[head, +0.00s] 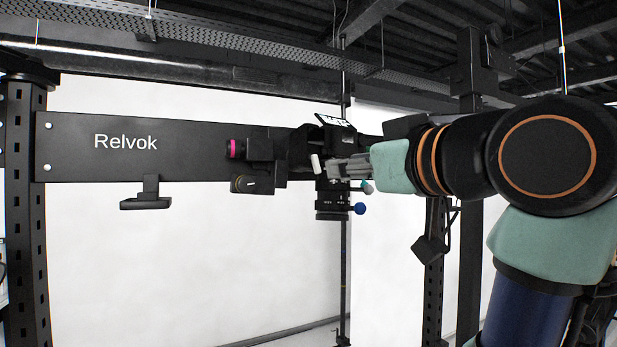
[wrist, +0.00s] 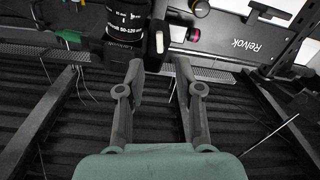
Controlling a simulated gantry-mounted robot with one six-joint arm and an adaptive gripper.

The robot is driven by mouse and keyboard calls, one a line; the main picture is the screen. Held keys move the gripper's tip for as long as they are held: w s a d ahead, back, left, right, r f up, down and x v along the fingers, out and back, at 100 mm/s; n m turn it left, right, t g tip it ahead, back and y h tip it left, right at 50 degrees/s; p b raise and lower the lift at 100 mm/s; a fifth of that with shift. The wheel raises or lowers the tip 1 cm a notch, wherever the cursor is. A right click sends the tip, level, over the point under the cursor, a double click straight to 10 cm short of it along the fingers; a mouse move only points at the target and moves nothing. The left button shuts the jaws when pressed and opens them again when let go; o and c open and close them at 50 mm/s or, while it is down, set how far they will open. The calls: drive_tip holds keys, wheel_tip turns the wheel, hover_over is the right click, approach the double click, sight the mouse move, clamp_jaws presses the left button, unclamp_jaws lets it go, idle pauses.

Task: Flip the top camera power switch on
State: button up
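The top camera (head: 333,133) is a black body with a small tilted screen, mounted at the right part of the black crossbeam. Its lens (head: 332,205) hangs below it, and the lens also shows at the top of the wrist view (wrist: 127,20). My gripper (head: 329,167) is right beside the camera, in front of its lower body. In the wrist view my gripper (wrist: 160,66) is open, with a clear gap between the fingers and nothing held. A short pale cylinder (head: 316,164) shows just left of the fingertips. I cannot make out the power switch or its position.
The crossbeam (head: 75,150) marked "Relvok" runs left from the camera. A black box with a pink-ringed part (head: 236,148) and a small bracket (head: 146,202) are fixed to it.

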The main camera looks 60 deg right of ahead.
sight(319, 168)
drive_tip(key=p+x, duration=0.3)
drive_tip(key=x, duration=0.4)
drive_tip(key=shift+d+r, duration=0.1)
drive_tip(key=shift+w+d, duration=0.25)
drive_tip(key=shift+w, duration=0.15)
clamp_jaws()
